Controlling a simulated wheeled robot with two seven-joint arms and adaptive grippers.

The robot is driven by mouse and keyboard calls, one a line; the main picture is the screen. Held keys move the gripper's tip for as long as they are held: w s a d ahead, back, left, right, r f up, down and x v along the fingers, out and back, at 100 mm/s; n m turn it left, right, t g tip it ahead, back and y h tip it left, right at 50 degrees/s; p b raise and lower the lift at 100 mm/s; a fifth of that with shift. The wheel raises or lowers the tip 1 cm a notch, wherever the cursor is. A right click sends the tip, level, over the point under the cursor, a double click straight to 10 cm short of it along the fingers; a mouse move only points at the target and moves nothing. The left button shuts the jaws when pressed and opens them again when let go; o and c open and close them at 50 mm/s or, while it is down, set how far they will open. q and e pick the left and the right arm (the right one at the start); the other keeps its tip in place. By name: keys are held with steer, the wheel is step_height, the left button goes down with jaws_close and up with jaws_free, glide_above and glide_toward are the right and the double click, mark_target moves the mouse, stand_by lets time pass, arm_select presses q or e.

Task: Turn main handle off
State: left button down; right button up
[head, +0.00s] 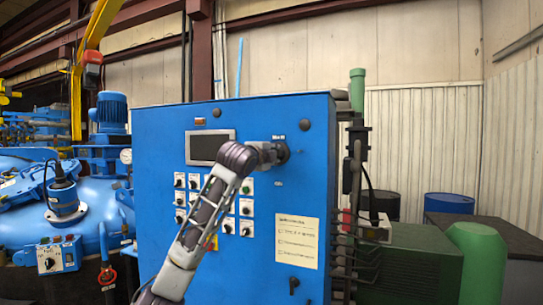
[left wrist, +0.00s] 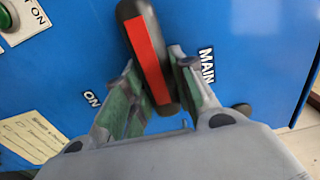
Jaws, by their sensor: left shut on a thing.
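The main handle (left wrist: 146,52) is a dark grip with a red face, on the blue cabinet (head: 160,230). In the left wrist view it stands between my left gripper's (left wrist: 155,75) two green-padded fingers, which are shut on it. A "MAIN" label (left wrist: 207,66) is to its right and an "ON" label (left wrist: 92,98) to its lower left. In the head view my left gripper (head: 278,153) is at the cabinet's upper right and hides most of the handle. My right gripper is in neither view.
A screen (head: 210,147) and several selector knobs sit left of the gripper, partly behind my left arm. A paper notice (head: 297,242) is below it. Pipes and a green motor (head: 410,270) stand right of the cabinet. A blue tank (head: 85,215) stands left.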

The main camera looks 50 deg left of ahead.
arm_select(q)
steer(key=c, duration=1.2)
jaws_free()
steer(key=shift+w, duration=0.1)
steer(key=shift+o, duration=0.2)
steer(key=v, duration=1.2)
steer(key=shift+f, duration=0.1)
